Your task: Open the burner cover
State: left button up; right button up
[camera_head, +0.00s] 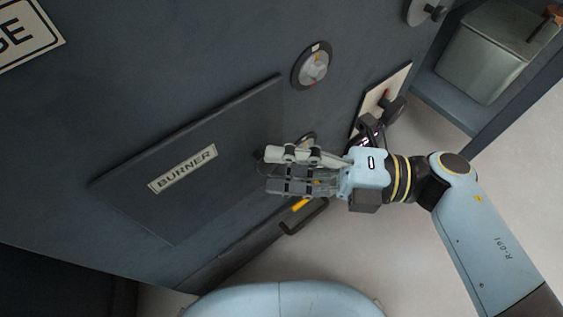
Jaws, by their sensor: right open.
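The burner cover (222,137) is a dark grey rectangular panel, tilted in the head view, on the large dark cabinet front. It carries a pale label reading BURNER (183,169). It appears to lie flat against the front. My right gripper (267,171) is open, its fingers pointing left over the right end of the cover. They hide part of that end, and I cannot tell whether they touch it. Nothing shows between the fingers. My left gripper is not in view.
A black handle-like bar (307,219) lies below my right gripper. A grey-green box (487,61) stands on a shelf at upper right. Pale floor is clear at right.

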jog(key=shift+a, duration=0.25)
grip_shut()
dwell(0.3)
